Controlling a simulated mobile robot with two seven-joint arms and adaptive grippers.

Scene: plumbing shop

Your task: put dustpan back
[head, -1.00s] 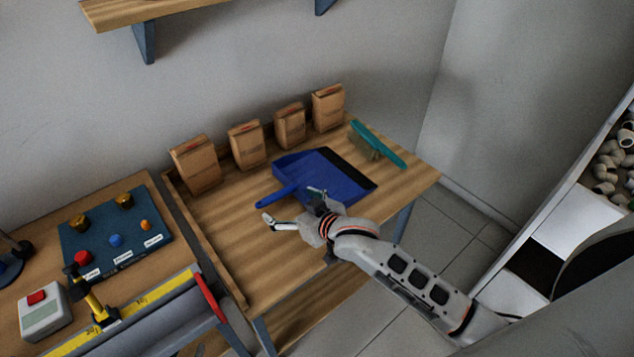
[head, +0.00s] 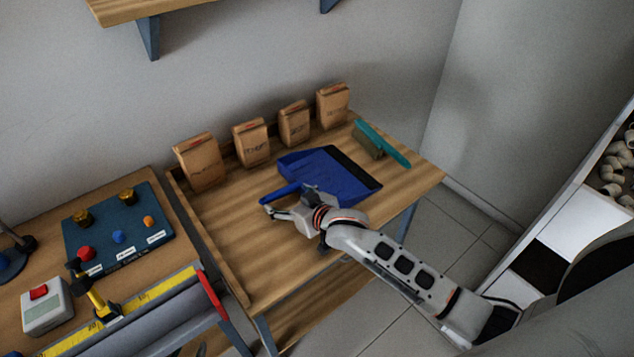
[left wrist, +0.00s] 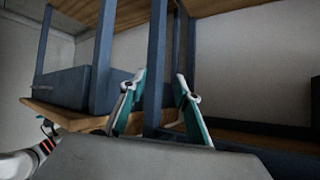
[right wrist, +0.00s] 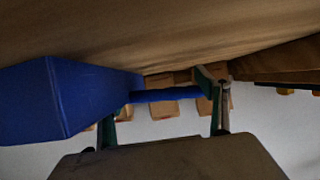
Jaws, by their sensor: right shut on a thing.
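The blue dustpan (head: 325,170) lies on the wooden table, its dark lip toward the back right and its handle (head: 283,193) pointing left. My right gripper (head: 284,206) is at the handle and shut on it. In the right wrist view the handle (right wrist: 165,96) runs between the fingers of the right gripper (right wrist: 162,98), with the pan body (right wrist: 65,98) at left partly hiding one finger. My left gripper (left wrist: 161,82) shows only in the left wrist view, with its fingers apart and nothing between them, near blue table legs.
A teal brush (head: 380,144) lies right of the dustpan. Several paper bags (head: 250,142) stand along the table's back edge. A left workbench holds a blue button panel (head: 118,230) and a grey box (head: 47,308). The wooden table (head: 235,250) is bare at front left.

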